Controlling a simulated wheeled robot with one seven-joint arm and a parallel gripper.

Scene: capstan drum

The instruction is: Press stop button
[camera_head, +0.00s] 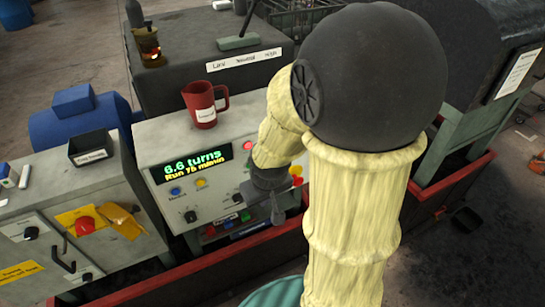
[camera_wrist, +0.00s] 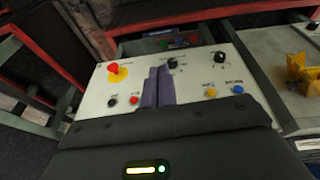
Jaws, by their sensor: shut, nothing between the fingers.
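The grey control panel (camera_head: 155,147) has a lit display (camera_head: 190,165) reading 6.6 turns. A small red button (camera_head: 248,146) is near its upper right; it also shows in the wrist view (camera_wrist: 134,100), left of the fingers. A larger red mushroom button on a yellow base (camera_wrist: 115,72) is farther left there, and partly behind my arm in the head view (camera_head: 296,170). The labels are too small to tell which is stop. My gripper (camera_head: 277,212) is shut and empty in front of the panel; its fingers (camera_wrist: 158,88) point between the buttons and hide part of the panel.
A red jug (camera_head: 204,104) stands on top of the panel housing. Blue (camera_head: 175,191) and yellow (camera_head: 201,183) buttons and black knobs share the panel. A cabinet (camera_head: 140,245) with another red button stands to the left. A red rail (camera_head: 225,262) runs in front.

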